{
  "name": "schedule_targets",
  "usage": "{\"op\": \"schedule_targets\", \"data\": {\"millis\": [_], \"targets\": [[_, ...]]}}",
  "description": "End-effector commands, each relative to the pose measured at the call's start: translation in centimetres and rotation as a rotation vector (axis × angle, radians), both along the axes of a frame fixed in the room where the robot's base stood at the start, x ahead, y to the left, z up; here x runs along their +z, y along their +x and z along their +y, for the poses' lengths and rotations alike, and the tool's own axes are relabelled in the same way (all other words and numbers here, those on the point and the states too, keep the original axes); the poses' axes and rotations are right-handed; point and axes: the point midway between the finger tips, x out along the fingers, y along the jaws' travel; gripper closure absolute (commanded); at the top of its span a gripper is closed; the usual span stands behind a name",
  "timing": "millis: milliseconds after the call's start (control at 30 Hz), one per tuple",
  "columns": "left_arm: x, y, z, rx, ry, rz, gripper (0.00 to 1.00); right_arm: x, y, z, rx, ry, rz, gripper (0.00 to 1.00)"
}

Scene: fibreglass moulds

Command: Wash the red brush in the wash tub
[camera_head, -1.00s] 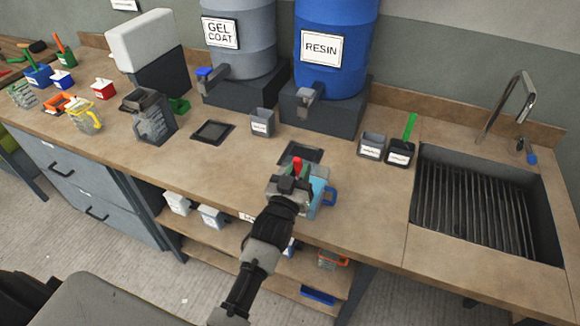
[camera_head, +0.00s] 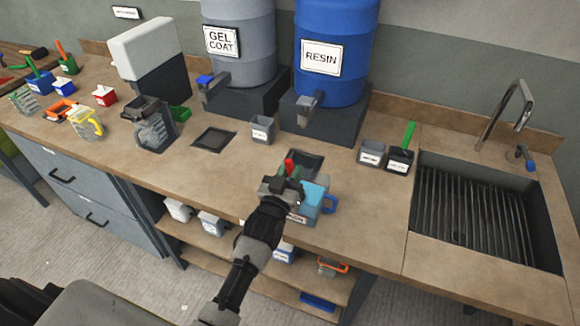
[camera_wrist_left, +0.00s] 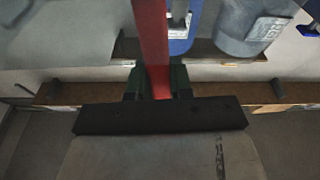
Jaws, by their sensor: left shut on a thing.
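My left gripper (camera_head: 284,188) is shut on the red brush (camera_head: 289,167), whose red handle tip sticks up above the jaws. In the left wrist view, the red handle (camera_wrist_left: 153,45) runs between the green fingers (camera_wrist_left: 156,82). The bristles are hidden. The gripper is over the counter, just left of a blue-handled jug (camera_head: 312,200) with light blue contents; whether brush and jug touch I cannot tell. A dark tub (camera_head: 400,161) with a green-handled brush (camera_head: 408,135) in it and a grey tub (camera_head: 371,153) stand left of the sink; their labels are too small to read. My right gripper is out of view.
A sink (camera_head: 478,208) with a ribbed bottom and a tap (camera_head: 520,95) is at the right. The gel coat drum (camera_head: 240,45) and blue resin drum (camera_head: 335,55) stand behind. A small grey cup (camera_head: 262,130) stands before them. The counter between jug and sink is clear.

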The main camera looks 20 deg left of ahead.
Motion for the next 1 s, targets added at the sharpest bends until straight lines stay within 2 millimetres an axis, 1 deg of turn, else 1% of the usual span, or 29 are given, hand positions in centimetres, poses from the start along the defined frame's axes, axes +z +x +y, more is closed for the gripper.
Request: {"op": "schedule_targets", "data": {"millis": [200,567,667,1000], "targets": [[0.0,0.0,-0.8,0.0,0.001,0.0,1.0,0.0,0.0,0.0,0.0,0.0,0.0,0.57],[0.1,0.0,-0.8,0.0,0.002,0.0,1.0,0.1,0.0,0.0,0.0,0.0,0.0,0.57],[0.5,-0.1,-0.8,0.0,0.002,0.0,1.0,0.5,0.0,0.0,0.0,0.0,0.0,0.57],[3.2,-0.5,-0.5,0.0,0.002,0.0,1.0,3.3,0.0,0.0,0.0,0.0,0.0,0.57]]}}
